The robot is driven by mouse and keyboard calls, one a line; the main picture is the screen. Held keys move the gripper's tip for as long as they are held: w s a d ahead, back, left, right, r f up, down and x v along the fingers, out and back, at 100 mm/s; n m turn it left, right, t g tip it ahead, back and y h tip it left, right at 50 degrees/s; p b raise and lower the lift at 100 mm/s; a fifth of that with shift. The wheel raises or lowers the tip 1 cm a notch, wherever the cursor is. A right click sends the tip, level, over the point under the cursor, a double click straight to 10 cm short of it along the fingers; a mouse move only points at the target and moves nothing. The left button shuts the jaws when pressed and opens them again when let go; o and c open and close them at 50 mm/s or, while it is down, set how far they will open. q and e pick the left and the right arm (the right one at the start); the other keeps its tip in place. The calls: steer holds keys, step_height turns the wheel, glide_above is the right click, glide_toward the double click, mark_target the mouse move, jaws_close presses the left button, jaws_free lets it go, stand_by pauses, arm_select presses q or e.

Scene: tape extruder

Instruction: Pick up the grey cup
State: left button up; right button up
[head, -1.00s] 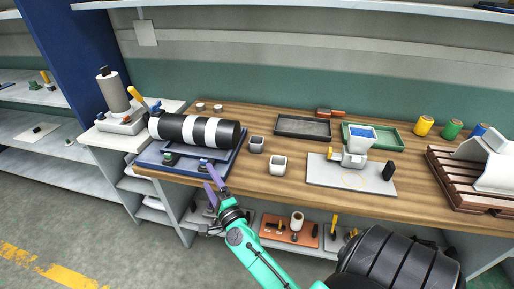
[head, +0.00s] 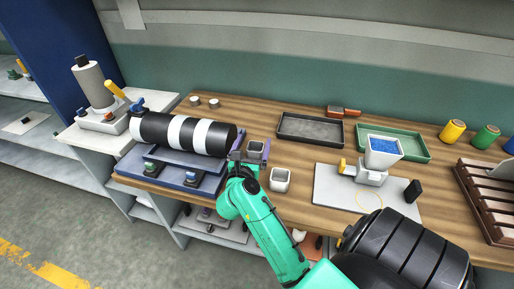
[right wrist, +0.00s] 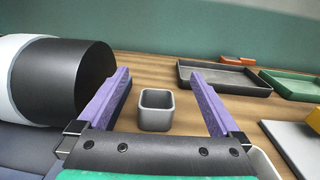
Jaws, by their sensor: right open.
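The grey cup (head: 255,148) stands upright on the wooden table, to the right of the black-and-white roller, in the head view. In the right wrist view the grey cup (right wrist: 156,111) shows ahead, between the two purple fingers and apart from both. My right gripper (head: 250,156) is open, with its fingers pointing toward the cup; it also shows open and empty in the right wrist view (right wrist: 160,78). The cup's lower part is partly hidden by the gripper in the head view. My left gripper is not in view.
A white cup (head: 280,179) stands just right of my right gripper. The black-and-white roller (head: 185,132) on its blue base is close on the left. A dark tray (head: 283,136) and a green tray (head: 420,150) lie behind, and a grey board (head: 330,198) lies to the right.

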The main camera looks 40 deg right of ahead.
mark_target(257, 142)
steer(key=f, duration=0.4)
steer(key=shift+s+a+f+b, duration=0.25)
steer(key=shift+a+b, duration=0.1)
steer(key=shift+b, duration=0.05)
steer(key=x, duration=0.5)
steer(key=p+x, duration=0.1)
steer(key=x, duration=0.1)
steer(key=shift+w+d+f, duration=0.25)
steer(key=shift+d+f, duration=0.05)
steer(key=shift+d, duration=0.05)
steer(key=shift+w+d, duration=0.1)
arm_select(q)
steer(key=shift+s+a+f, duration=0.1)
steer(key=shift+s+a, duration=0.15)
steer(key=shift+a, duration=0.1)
arm_select(e)
steer(key=c, duration=1.4)
steer(key=shift+o, duration=0.2)
